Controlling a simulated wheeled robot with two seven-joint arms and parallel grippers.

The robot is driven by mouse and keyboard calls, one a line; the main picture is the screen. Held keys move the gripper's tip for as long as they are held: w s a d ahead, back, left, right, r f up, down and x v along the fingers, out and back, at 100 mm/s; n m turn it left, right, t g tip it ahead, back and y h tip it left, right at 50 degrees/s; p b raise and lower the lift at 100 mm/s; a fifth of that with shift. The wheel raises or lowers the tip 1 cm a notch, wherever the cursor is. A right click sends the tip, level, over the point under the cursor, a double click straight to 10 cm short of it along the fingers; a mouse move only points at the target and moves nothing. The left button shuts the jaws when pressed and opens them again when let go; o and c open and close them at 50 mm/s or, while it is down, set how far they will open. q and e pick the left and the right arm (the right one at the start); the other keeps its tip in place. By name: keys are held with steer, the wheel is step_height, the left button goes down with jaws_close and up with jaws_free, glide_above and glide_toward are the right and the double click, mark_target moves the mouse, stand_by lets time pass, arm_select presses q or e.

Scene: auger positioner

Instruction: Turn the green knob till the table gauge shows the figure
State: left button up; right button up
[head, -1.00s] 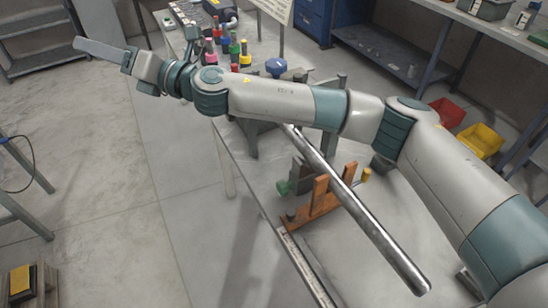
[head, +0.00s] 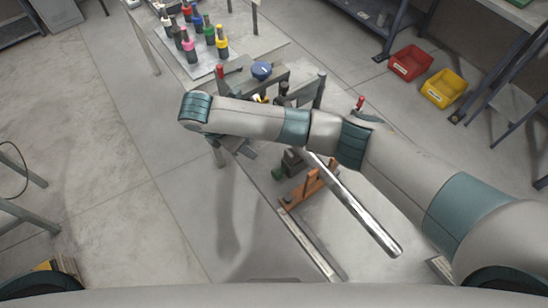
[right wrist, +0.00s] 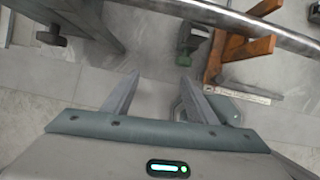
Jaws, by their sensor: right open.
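The small green knob (head: 278,174) sits beside a dark block, left of an orange bracket (head: 308,190), in the head view. In the right wrist view the green knob (right wrist: 183,61) is beyond the fingertips. A pale marked strip (head: 306,248) runs along the table edge; it may be the gauge, but its figures are too small to read. It also shows in the right wrist view (right wrist: 238,91). My right gripper (right wrist: 160,82) is open and empty, with its fingers apart from the knob. My arm mostly hides it in the head view. My left gripper is not in view.
A shiny metal tube (head: 365,217) slants past the orange bracket. A blue knob (head: 262,69) sits on the grey fixture. Several coloured-capped bottles (head: 190,45) stand on the far table. Red (head: 410,63) and yellow (head: 445,88) bins lie on the floor.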

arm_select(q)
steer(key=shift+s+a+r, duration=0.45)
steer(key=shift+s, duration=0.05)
arm_select(e)
steer(key=s, duration=0.1)
steer(key=s+d+g, duration=0.1)
steer(key=s+d+h, duration=0.1)
steer(key=shift+s+d+r+g, duration=0.1)
steer(key=shift+r+g, duration=0.15)
steer(key=shift+g, duration=0.05)
steer(key=shift+f, duration=0.15)
steer(key=b, duration=0.3)
glide_toward(274, 172)
steer(key=f, duration=0.2)
steer(key=p+x, duration=0.1)
steer(key=x, duration=0.2)
steer(key=d+p+x, duration=0.1)
steer(key=x, duration=0.3)
steer(key=shift+r+p, duration=0.15)
steer(key=shift+p, duration=0.2)
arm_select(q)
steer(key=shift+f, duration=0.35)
arm_select(e)
steer(key=shift+d+f, duration=0.15)
steer(key=shift+f, duration=0.35)
steer(key=c, duration=1.1)
